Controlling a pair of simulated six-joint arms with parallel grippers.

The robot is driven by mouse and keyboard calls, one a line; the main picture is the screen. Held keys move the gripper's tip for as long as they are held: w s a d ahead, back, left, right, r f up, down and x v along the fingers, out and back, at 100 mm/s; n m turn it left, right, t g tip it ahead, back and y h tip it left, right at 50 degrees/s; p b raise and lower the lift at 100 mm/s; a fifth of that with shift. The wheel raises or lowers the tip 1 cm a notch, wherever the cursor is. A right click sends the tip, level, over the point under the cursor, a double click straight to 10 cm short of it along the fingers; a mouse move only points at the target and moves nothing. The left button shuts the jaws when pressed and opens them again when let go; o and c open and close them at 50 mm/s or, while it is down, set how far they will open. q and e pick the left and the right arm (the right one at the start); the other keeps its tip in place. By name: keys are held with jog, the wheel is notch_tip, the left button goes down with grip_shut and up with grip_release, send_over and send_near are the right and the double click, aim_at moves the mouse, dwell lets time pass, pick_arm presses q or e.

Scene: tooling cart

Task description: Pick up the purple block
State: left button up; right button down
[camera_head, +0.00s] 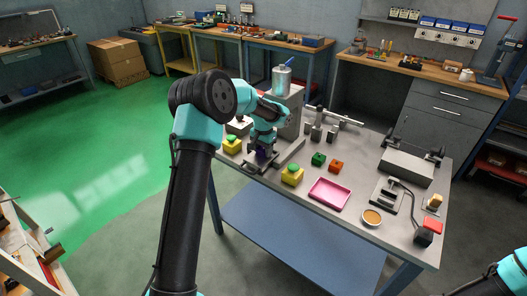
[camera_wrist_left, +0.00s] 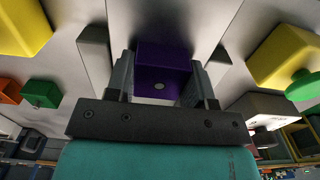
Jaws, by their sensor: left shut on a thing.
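The purple block (camera_wrist_left: 163,68) sits between the two fingers of my left gripper (camera_wrist_left: 163,88) in the left wrist view. The fingers are shut on its two sides. In the head view my left gripper (camera_head: 262,157) is low over the left part of the cart top, and only a little of the purple block (camera_head: 262,154) shows there, dark between the fingers. The frames do not clearly show whether the block touches the surface below. Part of my right arm is at the lower right corner of the head view, with its gripper out of sight.
Yellow blocks with green knobs stand either side of my left gripper, one at left (camera_head: 232,145) and one at right (camera_head: 292,176). A grey machine stands behind.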

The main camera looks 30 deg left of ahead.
aim_at(263, 148)
pick_arm(q)
jog(key=shift+r, duration=1.75)
jog(key=s+d+r, duration=0.1)
jog(key=s+d, duration=0.7)
jog(key=s, duration=0.5)
jog(key=shift+s+d+r, duration=0.2)
jog(key=shift+s+r, duration=0.05)
jog(key=shift+s, duration=0.05)
